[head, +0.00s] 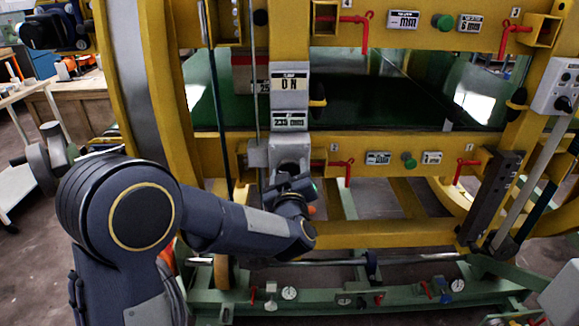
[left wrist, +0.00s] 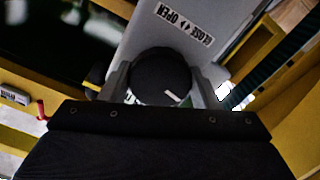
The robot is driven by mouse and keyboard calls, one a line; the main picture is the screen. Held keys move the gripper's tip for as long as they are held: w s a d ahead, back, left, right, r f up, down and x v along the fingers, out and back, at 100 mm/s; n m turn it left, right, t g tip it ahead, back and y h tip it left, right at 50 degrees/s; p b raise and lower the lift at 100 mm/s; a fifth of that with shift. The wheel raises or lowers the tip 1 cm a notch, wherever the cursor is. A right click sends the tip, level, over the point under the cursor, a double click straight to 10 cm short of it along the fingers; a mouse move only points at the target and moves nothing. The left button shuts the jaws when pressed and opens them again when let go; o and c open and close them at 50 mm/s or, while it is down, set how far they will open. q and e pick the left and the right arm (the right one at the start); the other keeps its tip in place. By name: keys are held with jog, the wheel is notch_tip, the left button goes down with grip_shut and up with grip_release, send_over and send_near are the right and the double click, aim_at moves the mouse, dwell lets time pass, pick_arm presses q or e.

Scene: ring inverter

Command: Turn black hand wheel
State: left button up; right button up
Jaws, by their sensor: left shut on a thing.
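The black hand wheel (left wrist: 160,72) shows as a dark round knob in the left wrist view, in front of a grey plate with a "CLOSE OPEN" label (left wrist: 184,22). My left gripper (head: 296,190) has one finger on each side of the wheel and is shut on it. There the gripper and wrist hide most of the wheel. My right gripper is not in view.
The yellow frame (head: 390,143) of the ring inverter surrounds the housing, with red levers (head: 347,170) and green knobs (head: 409,160) to the right. A green base (head: 330,300) with gauges lies below. A wooden bench (head: 85,100) stands at the left.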

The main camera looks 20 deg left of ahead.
pick_arm(q)
jog(key=m+p, duration=0.2)
jog(key=m, duration=0.1)
jog(key=shift+m, duration=0.3)
jog(key=shift+f+m+p, duration=0.1)
jog(key=shift+m+p, duration=0.6)
jog(key=shift+m, duration=0.8)
jog(key=shift+f, duration=0.1)
jog(key=o, duration=1)
jog(key=v, duration=0.8)
jog(key=shift+b, duration=0.3)
